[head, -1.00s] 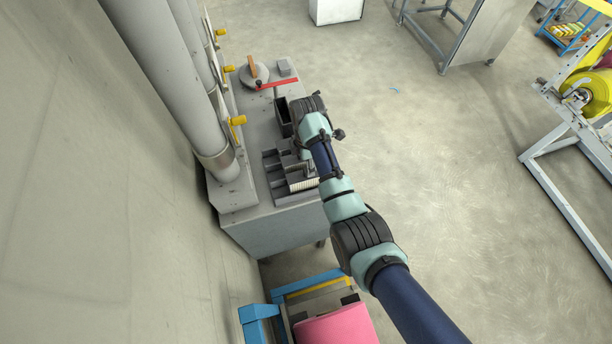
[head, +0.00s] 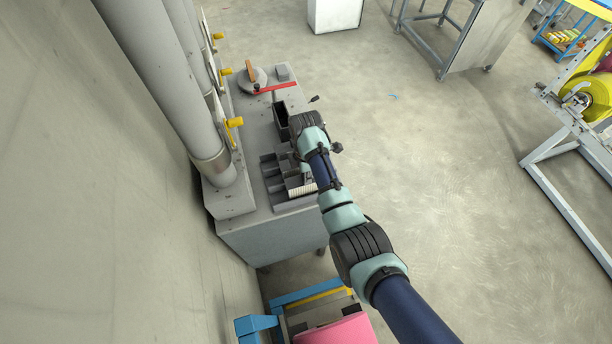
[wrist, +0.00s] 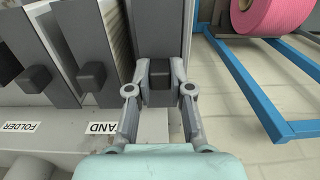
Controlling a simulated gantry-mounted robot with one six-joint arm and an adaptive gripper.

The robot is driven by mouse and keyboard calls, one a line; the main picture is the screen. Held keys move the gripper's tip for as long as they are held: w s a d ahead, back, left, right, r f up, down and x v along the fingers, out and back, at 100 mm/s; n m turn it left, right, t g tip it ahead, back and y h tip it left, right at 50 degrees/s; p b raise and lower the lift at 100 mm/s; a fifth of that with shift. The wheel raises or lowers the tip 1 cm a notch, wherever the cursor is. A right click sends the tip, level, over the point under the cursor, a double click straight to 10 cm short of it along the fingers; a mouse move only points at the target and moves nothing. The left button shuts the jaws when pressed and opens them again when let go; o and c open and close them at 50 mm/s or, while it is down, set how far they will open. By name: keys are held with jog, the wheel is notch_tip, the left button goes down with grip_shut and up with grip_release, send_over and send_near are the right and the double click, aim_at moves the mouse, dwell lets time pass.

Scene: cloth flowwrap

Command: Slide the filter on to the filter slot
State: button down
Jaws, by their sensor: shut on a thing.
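My gripper (wrist: 160,88) is shut on the dark block handle of a grey upright panel, which I take to be the filter (wrist: 158,22). In the wrist view the panel stands at the right end of a row of similar panels with block knobs. In the head view my wrist hangs over the grey cabinet, and my fingertips and the held handle are hidden beneath it. A slotted grey holder (head: 270,173) lies beside my wrist, with a pale ribbed edge at its near end. I cannot tell which opening is the filter slot.
The cabinet (head: 270,240) stands against large grey pipes (head: 175,80). A dark open box (head: 281,117), a red bar (head: 276,87) and a round disc are on its top. Labels (wrist: 103,128) sit below the panels. A blue frame with a pink roll (wrist: 270,15) is close by. Open floor lies right.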

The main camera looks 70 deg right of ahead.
jog(key=shift+r+p, duration=2.6)
jog(key=shift+f, duration=0.1)
jog(key=c, duration=1.8)
grip_release()
grip_shut()
